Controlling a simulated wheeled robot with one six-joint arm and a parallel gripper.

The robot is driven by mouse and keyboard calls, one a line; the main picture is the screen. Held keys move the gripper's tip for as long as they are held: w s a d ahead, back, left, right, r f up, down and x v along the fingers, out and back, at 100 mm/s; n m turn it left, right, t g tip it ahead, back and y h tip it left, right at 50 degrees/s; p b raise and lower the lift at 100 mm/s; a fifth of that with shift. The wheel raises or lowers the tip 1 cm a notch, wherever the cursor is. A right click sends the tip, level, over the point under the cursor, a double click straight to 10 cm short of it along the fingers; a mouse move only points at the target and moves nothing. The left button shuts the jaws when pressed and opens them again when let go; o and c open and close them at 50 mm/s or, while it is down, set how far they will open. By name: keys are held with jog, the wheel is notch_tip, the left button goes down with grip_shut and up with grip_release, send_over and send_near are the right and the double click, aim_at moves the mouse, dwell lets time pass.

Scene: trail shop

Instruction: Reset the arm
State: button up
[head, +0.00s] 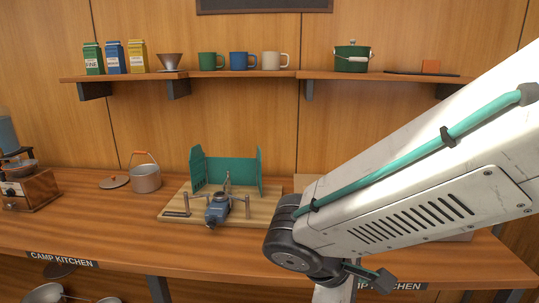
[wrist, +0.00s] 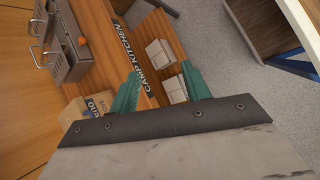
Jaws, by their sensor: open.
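My arm reaches in from the right in the head view and bends down over the counter's front edge. My gripper (wrist: 160,72) shows in the wrist view as two green fingers set wide apart, with nothing between them. Beyond them are the counter's front edge with its "CAMP KITCHEN" label and white boxes lower down. In the head view, part of my gripper (head: 371,277) shows below the wrist joint, near the right label; the rest is hidden.
On the counter (head: 110,222) stand a camp stove (head: 217,208) with a green windscreen (head: 228,172), a pot (head: 146,179) and a coffee grinder (head: 30,189). A shelf (head: 225,75) holds mugs and cartons. The wrist view shows a grey metal box (wrist: 70,40) and a paper bag (wrist: 92,106).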

jog(key=s+d+r+m+g+y, duration=0.1)
jog(key=s+d+r+m+y, duration=0.6)
jog(key=s+d+m, duration=0.3)
jog(key=shift+s+d+r+m, duration=0.2)
jog(key=shift+d+r+m, duration=0.35)
jog(key=shift+m, duration=0.65)
